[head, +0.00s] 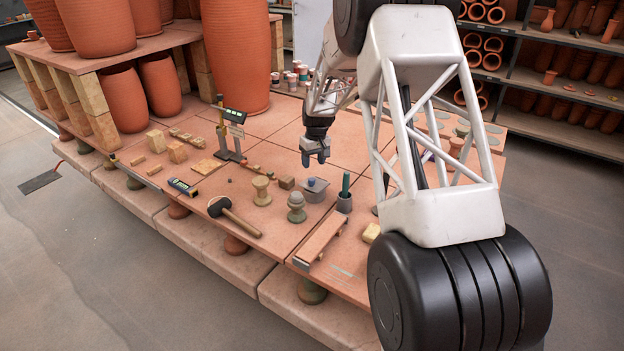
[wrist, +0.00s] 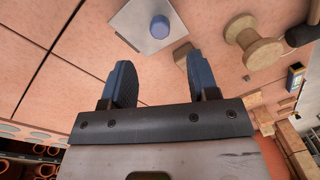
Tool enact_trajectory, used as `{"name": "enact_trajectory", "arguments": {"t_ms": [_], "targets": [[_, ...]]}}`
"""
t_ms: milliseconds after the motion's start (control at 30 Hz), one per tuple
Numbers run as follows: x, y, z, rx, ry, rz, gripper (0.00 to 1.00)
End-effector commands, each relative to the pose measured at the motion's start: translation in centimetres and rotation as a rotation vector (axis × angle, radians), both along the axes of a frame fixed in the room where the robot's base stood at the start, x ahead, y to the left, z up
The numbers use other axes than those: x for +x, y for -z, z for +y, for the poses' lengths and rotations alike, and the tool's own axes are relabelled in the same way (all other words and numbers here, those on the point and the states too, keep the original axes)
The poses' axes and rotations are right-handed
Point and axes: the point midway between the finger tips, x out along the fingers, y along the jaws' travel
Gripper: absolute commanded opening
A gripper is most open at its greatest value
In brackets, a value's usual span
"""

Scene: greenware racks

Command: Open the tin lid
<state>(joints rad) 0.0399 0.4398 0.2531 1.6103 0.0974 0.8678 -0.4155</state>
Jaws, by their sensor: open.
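The tin (head: 316,194) is a small grey square box on the terracotta table, its grey lid topped by a blue knob (head: 311,182). In the wrist view the lid (wrist: 138,36) and its round blue knob (wrist: 160,27) show beyond my fingertips, near the top edge. The lid appears to lie on the tin. My gripper (head: 315,158) hangs above the table, a little behind and above the tin, apart from it. In the wrist view my gripper (wrist: 159,68) has its two blue fingers spread, with nothing between them. The tin's inside is hidden.
A dark cup with a green stick (head: 344,196) stands right of the tin. A brown block (head: 286,183), a wooden spool (head: 261,190) and a greenish finial (head: 296,207) stand close on its left and front. A mallet (head: 236,216) lies further left. Table behind the tin is clear.

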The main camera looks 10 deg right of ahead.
Motion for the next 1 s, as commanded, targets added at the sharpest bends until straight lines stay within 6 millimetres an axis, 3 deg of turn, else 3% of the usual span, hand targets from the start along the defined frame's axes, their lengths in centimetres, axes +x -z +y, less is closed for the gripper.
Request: {"name": "enact_trajectory", "arguments": {"t_ms": [433,1000], "targets": [[-0.1,1.1,0.1,0.000,0.000,0.002,0.55],[-0.2,7.1,0.5,0.000,0.001,0.001,0.55]]}}
